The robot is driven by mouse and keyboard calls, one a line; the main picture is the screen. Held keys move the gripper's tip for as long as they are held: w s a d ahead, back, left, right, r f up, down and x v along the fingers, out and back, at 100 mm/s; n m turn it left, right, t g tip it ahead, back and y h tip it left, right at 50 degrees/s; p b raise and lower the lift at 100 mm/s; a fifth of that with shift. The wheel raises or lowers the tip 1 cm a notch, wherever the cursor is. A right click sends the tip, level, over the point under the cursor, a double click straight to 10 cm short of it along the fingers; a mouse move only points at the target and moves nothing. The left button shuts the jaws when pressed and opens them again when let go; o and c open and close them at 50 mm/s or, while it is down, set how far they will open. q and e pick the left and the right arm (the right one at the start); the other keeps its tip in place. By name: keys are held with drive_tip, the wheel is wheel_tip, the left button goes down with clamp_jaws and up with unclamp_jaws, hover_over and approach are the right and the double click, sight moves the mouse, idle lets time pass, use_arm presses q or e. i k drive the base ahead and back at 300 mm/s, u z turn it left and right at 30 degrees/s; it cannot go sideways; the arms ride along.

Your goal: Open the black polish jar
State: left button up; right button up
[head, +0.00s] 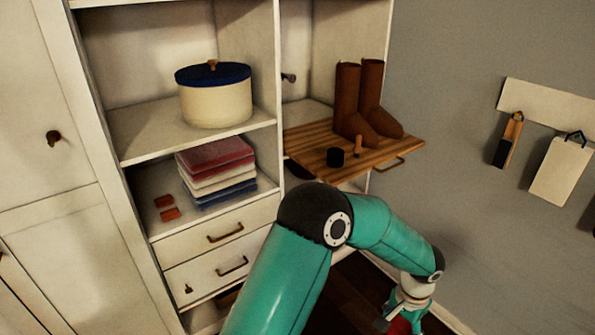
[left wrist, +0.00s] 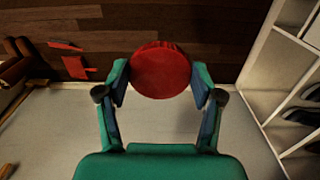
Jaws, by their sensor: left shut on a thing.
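The black polish jar (head: 335,157) stands upright on a wooden pull-out board (head: 397,150), beside a small brown brush-like item (head: 358,146). From here I cannot tell its lid from its body. My left gripper (head: 404,312) is low at the right of the head view, well below and to the right of the board. In the left wrist view my left gripper (left wrist: 160,82) is shut on a round red object (left wrist: 160,68), with one finger on each side. Only a bit of red shows under the gripper in the head view. My right gripper is not in view.
Tall brown boots (head: 372,105) stand at the back of the board. A white round box with a blue lid (head: 215,100) and folded cloths (head: 216,170) fill the left shelves. Items hang on the right wall. Flat red pieces (left wrist: 75,67) lie on the dark floor.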

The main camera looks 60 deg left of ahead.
sight(335, 155)
drive_tip(key=z, duration=1)
drive_tip(key=i, duration=0.1)
drive_tip(key=u, duration=2.2)
